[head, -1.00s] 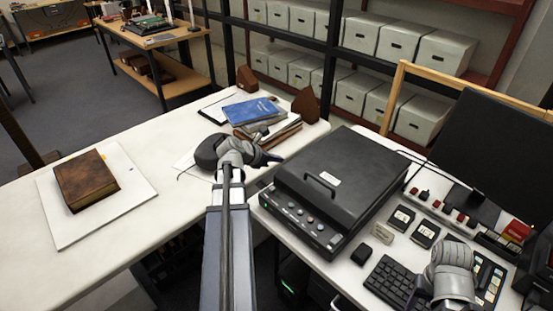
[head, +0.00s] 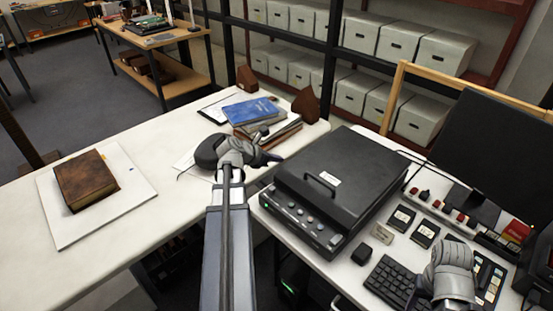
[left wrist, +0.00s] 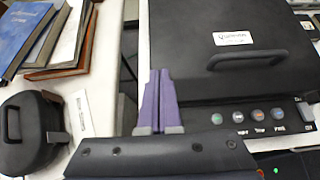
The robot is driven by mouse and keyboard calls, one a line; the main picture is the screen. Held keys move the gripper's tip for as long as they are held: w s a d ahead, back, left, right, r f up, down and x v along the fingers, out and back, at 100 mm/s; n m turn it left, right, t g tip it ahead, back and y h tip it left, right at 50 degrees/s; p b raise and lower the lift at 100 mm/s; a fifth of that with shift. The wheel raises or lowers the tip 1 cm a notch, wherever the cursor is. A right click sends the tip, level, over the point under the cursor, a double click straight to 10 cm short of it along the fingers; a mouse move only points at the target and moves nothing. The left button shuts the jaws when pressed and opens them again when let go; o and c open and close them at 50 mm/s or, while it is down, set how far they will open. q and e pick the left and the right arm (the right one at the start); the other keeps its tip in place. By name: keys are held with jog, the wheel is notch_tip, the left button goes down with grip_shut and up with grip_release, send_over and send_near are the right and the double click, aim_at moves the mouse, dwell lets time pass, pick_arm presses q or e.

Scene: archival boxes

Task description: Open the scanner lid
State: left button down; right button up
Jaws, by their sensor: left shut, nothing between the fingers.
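The scanner (head: 300,215) is a wide black machine on the right-hand table, with a row of round buttons along its front. Its lid (head: 350,165) lies flat and shut. A bar handle (head: 321,186) stands on the lid near the front edge, and it also shows in the left wrist view (left wrist: 262,57). My left gripper (head: 276,158) is shut and empty, just left of the scanner and apart from the handle. Its purple fingers (left wrist: 159,95) show beside the lid's left edge in the left wrist view. My right gripper (head: 448,280) is over the keyboard; its fingers are not clear.
A black rounded case (left wrist: 32,130) sits on the white table behind my left wrist. A blue book (head: 252,110) lies on brown books nearby. A brown book (head: 86,180) rests on a white board at left. The keyboard (head: 388,283) and monitor (head: 490,155) are right of the scanner.

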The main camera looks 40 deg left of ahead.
aim_at(285, 169)
pick_arm(q)
notch_tip(285, 169, down, 4)
jog(key=b, duration=0.4)
jog(key=shift+f, duration=0.25)
pick_arm(e)
notch_tip(285, 169, down, 4)
jog(key=shift+w+f, duration=0.15)
jog(key=shift+f, duration=0.05)
pick_arm(q)
jog(key=s+r+p, duration=0.3)
jog(key=s, duration=0.6)
jog(key=shift+s+a+r, duration=0.25)
jog(key=shift+a+r, duration=0.1)
jog(key=shift+r, duration=0.05)
pick_arm(e)
notch_tip(285, 169, up, 4)
jog(key=shift+f, duration=0.15)
